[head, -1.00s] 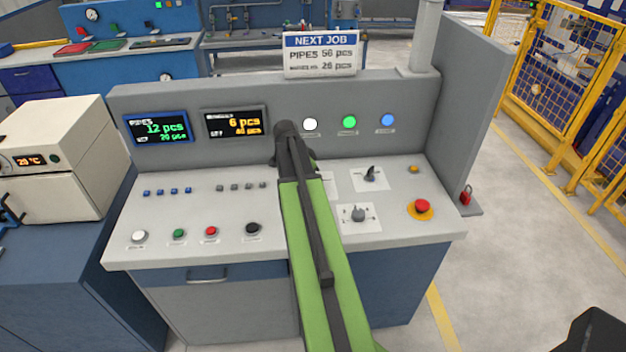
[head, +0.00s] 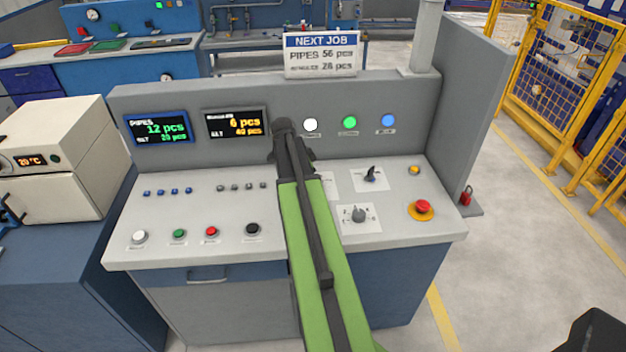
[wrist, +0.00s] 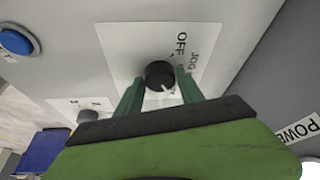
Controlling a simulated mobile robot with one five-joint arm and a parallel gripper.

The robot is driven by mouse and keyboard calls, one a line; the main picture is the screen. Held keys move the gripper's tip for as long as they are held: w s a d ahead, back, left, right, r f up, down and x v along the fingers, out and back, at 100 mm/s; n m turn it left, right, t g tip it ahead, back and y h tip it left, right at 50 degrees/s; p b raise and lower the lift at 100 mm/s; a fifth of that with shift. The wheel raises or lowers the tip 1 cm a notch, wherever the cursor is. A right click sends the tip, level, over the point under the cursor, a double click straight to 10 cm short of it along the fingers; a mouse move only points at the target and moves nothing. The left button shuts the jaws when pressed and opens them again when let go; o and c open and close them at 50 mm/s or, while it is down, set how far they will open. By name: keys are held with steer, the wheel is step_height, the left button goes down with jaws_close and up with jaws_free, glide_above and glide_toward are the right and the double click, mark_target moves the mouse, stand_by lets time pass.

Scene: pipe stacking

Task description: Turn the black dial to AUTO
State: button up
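In the wrist view, the black dial (wrist: 158,73) sits on a white plate (wrist: 122,50) with OFF and JOG printed on it. The dial's white pointer mark is turned toward the lower right, away from OFF. Lettering near the mark is partly hidden by a finger, so I cannot read it. My gripper (wrist: 160,84) is open, with one green finger on each side of the dial and gaps showing. I cannot tell the fingertips' height. In the head view, my arm hides the dial and gripper fingers; only the plate's edge (head: 328,183) shows.
A black switch (head: 371,174), a grey knob (head: 358,214) and a red emergency button (head: 422,207) stand right of my arm. Several push buttons lie left on the console (head: 290,241). The upright panel with lights (head: 349,124) rises behind.

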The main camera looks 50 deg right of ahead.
steer(key=o, duration=0.3)
steer(key=shift+r, duration=0.1)
steer(key=p+v, duration=1.6)
steer(key=v, duration=0.1)
steer(key=shift+a+r, duration=0.1)
